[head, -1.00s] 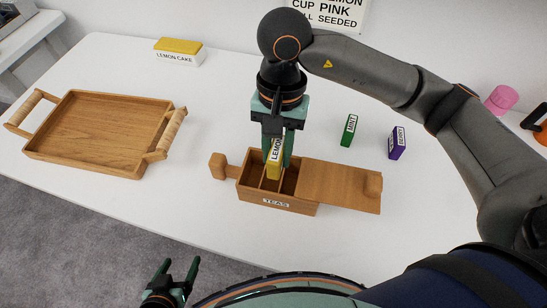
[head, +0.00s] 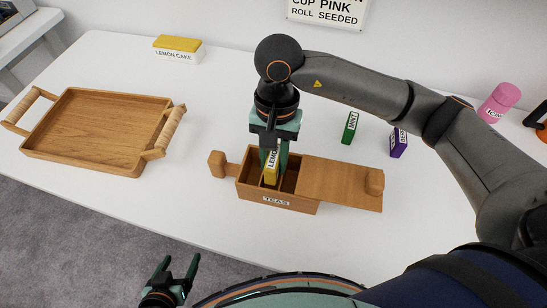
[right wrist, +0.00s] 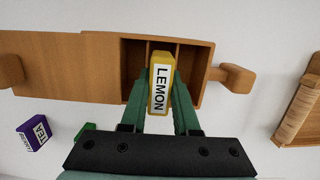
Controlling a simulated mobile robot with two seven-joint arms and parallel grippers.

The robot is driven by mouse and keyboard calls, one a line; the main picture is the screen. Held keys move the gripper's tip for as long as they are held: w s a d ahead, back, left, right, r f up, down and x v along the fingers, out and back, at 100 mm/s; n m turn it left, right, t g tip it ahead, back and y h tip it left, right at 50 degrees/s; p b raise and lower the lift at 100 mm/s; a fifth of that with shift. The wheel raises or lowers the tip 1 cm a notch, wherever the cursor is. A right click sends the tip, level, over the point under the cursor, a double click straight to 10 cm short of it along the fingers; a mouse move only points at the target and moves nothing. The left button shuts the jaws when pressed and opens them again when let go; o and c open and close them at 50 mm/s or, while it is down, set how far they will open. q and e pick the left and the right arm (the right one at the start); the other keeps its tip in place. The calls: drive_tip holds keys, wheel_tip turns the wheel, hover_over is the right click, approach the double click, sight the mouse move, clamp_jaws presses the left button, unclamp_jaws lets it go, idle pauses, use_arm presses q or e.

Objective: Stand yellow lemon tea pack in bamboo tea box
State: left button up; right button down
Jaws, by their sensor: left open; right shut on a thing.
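The yellow lemon tea pack (head: 271,165) is upright between the fingers of my right gripper (head: 274,170), which is shut on it. In the right wrist view the pack (right wrist: 161,85) shows its LEMON label. The bamboo tea box (head: 277,202), marked TEAS, has its lid slid to the right and several compartments open. The pack is at the box opening, in line with the middle compartment; its lower end is partly hidden, so I cannot tell whether it touches the floor. My left gripper (head: 180,265) is open and empty, low in front of the table.
A green mint pack (head: 349,128) and a purple pack (head: 398,143) stand behind the box to the right. A wooden tray (head: 95,130) is at left, a lemon cake box (head: 178,49) at the back. A pink container (head: 497,103) stands at far right. The table front is clear.

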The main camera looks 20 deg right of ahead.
use_arm(q)
drive_tip(key=shift+w+d+f, duration=0.1)
drive_tip(key=shift+d+f, duration=0.05)
drive_tip(key=shift+d, duration=0.1)
use_arm(e)
drive_tip(key=shift+f, duration=0.3)
drive_tip(key=shift+r, duration=0.1)
drive_tip(key=c, duration=0.7)
unclamp_jaws()
use_arm(q)
drive_tip(key=shift+d, duration=0.2)
use_arm(e)
drive_tip(key=shift+o, duration=0.2)
use_arm(q)
drive_tip(key=shift+r, duration=0.2)
use_arm(e)
drive_tip(key=shift+r, duration=0.1)
